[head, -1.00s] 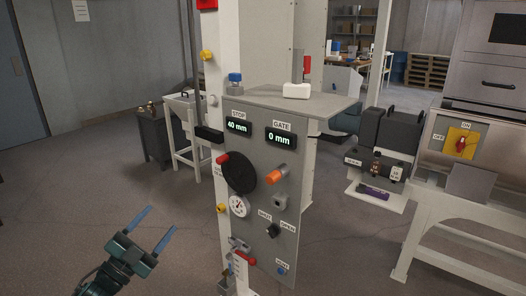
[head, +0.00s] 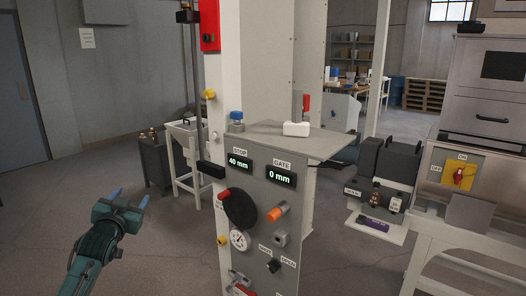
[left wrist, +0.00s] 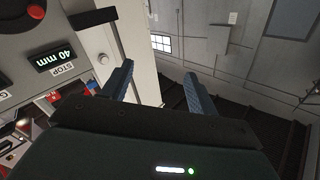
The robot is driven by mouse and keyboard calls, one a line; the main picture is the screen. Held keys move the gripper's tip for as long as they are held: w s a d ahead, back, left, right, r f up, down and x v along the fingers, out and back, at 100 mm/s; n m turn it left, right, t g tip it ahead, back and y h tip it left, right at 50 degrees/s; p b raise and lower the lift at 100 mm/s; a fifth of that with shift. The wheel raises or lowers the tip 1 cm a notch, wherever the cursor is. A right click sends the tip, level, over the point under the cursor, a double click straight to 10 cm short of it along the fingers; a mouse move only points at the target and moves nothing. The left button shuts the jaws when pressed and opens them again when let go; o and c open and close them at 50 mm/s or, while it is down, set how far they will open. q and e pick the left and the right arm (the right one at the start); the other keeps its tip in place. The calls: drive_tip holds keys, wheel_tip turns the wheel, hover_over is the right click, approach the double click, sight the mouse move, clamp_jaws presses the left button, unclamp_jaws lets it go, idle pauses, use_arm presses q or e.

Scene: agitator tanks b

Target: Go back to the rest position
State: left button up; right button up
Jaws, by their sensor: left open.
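My left gripper (head: 132,204) is open and empty at the lower left of the head view, over bare floor and apart from the grey control panel (head: 262,240) to its right. In the left wrist view its two blue fingers (left wrist: 163,82) stand apart with nothing between them. The panel's STOP display (head: 239,162) reads 40 mm and its GATE display (head: 279,176) reads 0 mm. The STOP display also shows upside down in the left wrist view (left wrist: 62,55). My right gripper is in neither view.
The panel has a black disc (head: 240,208), a gauge (head: 240,240) and an orange knob (head: 278,214). A white sink stand (head: 184,150) and a dark cabinet (head: 156,165) stand behind. A machine on a white frame (head: 470,235) is at right. Floor at left is clear.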

use_arm(q)
drive_tip(key=s+d+f+g+h, duration=0.1)
drive_tip(key=s+d+f+g, duration=0.1)
drive_tip(key=s+d+f, duration=0.6)
drive_tip(key=s+d+f+g+h, duration=0.2)
drive_tip(key=s+f, duration=0.4)
drive_tip(key=f, duration=0.6)
drive_tip(key=s+d+f+g, duration=0.1)
drive_tip(key=s+d+f, duration=0.1)
drive_tip(key=s, duration=0.6)
drive_tip(key=s+d+f+g+h, duration=0.1)
drive_tip(key=s+d+f, duration=0.2)
drive_tip(key=s, duration=0.6)
drive_tip(key=s+d+f+g+h, duration=0.1)
drive_tip(key=s+d+f, duration=0.2)
drive_tip(key=s+d, duration=0.3)
drive_tip(key=s, duration=0.2)
drive_tip(key=shift+s+g, duration=0.3)
drive_tip(key=shift+s, duration=0.05)
